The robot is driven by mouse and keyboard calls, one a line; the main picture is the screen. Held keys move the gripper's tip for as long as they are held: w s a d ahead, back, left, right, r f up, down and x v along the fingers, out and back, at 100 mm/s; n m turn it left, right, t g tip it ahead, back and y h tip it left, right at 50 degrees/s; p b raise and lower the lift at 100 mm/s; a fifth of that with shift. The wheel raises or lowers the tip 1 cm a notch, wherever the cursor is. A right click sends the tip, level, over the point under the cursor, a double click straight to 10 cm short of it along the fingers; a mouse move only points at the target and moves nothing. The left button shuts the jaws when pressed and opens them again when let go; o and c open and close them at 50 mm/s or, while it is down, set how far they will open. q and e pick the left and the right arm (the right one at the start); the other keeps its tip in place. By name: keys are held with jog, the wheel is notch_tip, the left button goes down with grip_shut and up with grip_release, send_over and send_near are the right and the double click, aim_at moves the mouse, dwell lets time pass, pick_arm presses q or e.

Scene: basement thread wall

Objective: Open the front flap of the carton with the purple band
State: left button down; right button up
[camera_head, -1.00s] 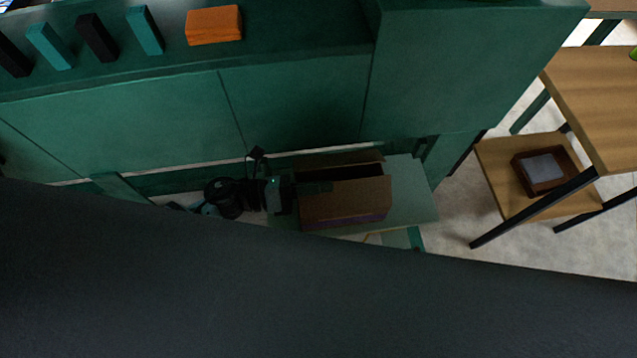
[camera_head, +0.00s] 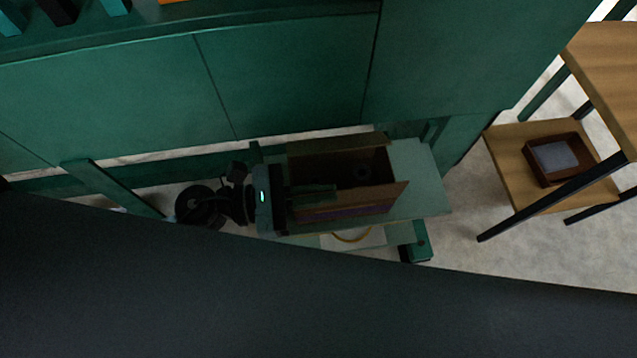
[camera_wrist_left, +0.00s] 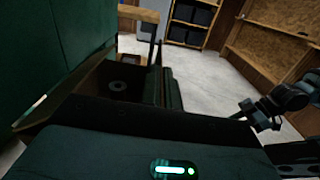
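The brown carton (camera_head: 397,194) stands on a pale green surface, with its purple band (camera_head: 345,214) along the lower front. Its top is open and the interior looks dark. The front flap (camera_head: 375,197) is up along the front edge and leans outward. My left gripper (camera_head: 316,191) reaches in from the left, its fingers at the flap's inner side; contact is unclear. Whether the fingers are apart is hidden. Part of a dark arm (camera_wrist_left: 275,105) shows in the left wrist view; its fingers are unclear.
The pale green surface (camera_head: 425,185) has free room right of the carton. Green cabinets (camera_head: 290,85) stand behind. A wooden shelf (camera_head: 510,150) with a brown tray (camera_head: 530,172) is at the right. A large dark shape covers the bottom of the head view.

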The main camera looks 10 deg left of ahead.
pick_arm(q)
jog(key=s+m+b, duration=0.1)
jog(key=m+b, duration=0.2)
jog(key=s+f+m+b, duration=0.1)
jog(key=m+b, duration=0.1)
jog(key=shift+s+d, duration=0.35)
jog(key=shift+d, duration=0.05)
jog(key=shift+m, duration=0.4)
jog(key=c, duration=1.6)
grip_release()
jog(key=shift+c, duration=0.2)
jog(key=b+v, duration=0.2)
jog(key=v, duration=0.5)
jog(key=shift+s+a+b, duration=0.15)
jog(key=shift+a+b, duration=0.2)
jog(key=shift+b, duration=0.05)
